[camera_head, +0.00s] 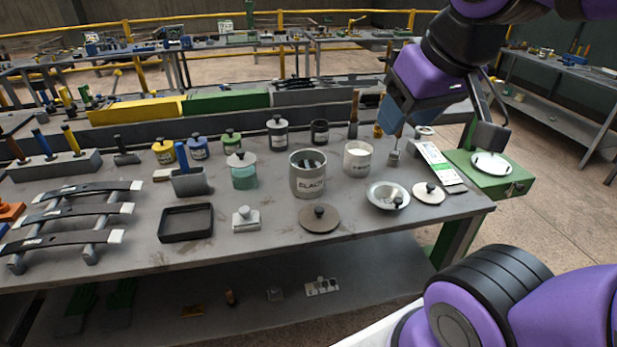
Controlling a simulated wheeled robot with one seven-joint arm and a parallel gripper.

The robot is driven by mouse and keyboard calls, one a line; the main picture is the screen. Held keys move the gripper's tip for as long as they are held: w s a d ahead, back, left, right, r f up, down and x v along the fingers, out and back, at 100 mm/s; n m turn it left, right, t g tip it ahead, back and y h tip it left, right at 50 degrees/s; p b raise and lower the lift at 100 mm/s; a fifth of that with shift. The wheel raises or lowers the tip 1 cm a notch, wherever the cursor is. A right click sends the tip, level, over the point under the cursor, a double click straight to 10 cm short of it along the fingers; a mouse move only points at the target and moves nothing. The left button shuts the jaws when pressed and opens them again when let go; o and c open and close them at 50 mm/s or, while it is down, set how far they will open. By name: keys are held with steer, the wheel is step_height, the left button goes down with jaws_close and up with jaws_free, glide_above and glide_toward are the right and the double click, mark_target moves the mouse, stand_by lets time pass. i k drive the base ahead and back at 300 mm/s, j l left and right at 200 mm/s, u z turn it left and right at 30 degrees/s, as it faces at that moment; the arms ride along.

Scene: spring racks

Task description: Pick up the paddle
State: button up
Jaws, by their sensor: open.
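I cannot single out the paddle with certainty. A small grey piece with a thin upright shaft (394,157) stands at the right of the near bench, just below the left finger of my gripper; it may be the paddle, and its upper part is partly hidden. My gripper (444,128) is open at the upper right, above the bench's right end.
The labelled grey crock (308,182), a white jar (357,160), a metal bowl (387,199) and a round lid (428,194) stand near. A green box (512,181) with a white dish (492,164) sits at the right end. Leaf springs (75,213) lie left.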

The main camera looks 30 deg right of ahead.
mark_target(353, 117)
steer(key=i+l+z, duration=0.2)
steer(key=i+l, duration=0.2)
steer(key=l, duration=0.2)
steer(key=i+l+z, duration=0.25)
steer(key=i+l, duration=0.15)
steer(key=l, duration=0.15)
